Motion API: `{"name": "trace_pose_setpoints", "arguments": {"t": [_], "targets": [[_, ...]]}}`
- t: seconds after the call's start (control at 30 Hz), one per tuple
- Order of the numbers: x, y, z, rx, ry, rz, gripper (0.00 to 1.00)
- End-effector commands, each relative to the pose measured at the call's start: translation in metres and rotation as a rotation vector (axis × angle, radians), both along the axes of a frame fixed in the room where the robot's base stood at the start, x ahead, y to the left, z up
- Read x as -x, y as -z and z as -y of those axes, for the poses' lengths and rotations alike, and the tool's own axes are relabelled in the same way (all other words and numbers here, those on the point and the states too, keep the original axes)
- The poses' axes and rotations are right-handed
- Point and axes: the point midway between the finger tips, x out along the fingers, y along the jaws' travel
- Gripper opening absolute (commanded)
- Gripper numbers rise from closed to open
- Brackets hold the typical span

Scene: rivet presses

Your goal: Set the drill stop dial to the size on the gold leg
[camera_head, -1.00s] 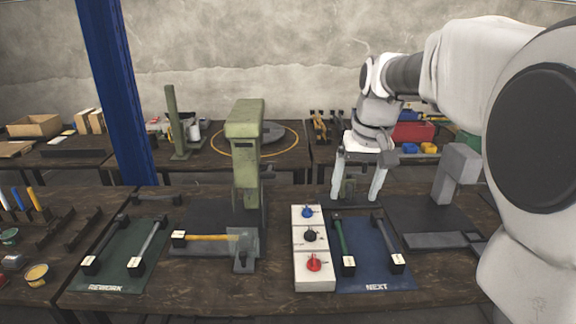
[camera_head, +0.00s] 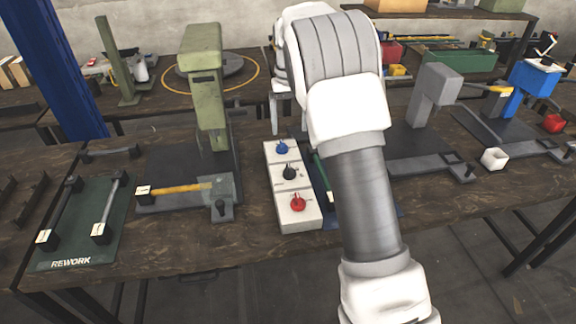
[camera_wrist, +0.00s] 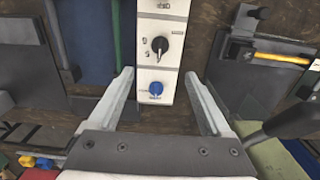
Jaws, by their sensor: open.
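In the wrist view, my gripper (camera_wrist: 157,78) is open and empty over the box. The blue dial (camera_wrist: 155,88) shows between the fingers and the black dial (camera_wrist: 159,45) just beyond. My arm hides most of the gripper in the head view.
The green press (camera_head: 203,85) stands left of the box. A green REWORK mat (camera_head: 75,240) with dark legs lies farther left. My arm covers most of the blue mat right of the box.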

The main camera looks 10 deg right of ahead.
Motion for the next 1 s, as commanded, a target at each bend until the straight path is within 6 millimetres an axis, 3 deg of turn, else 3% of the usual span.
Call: {"name": "trace_pose_setpoints", "arguments": {"t": [0.4,0.6,0.8,1.0], "targets": [[0.001,0.095,0.0,0.0,0.001,-0.004,0.83],[0.001,0.129,0.0,0.0,-0.001,-0.003,0.83],[0.0,0.146,0.0,-0.001,0.0,-0.001,0.83],[0.0,0.149,0.0,-0.001,0.0,0.001,0.83]]}}
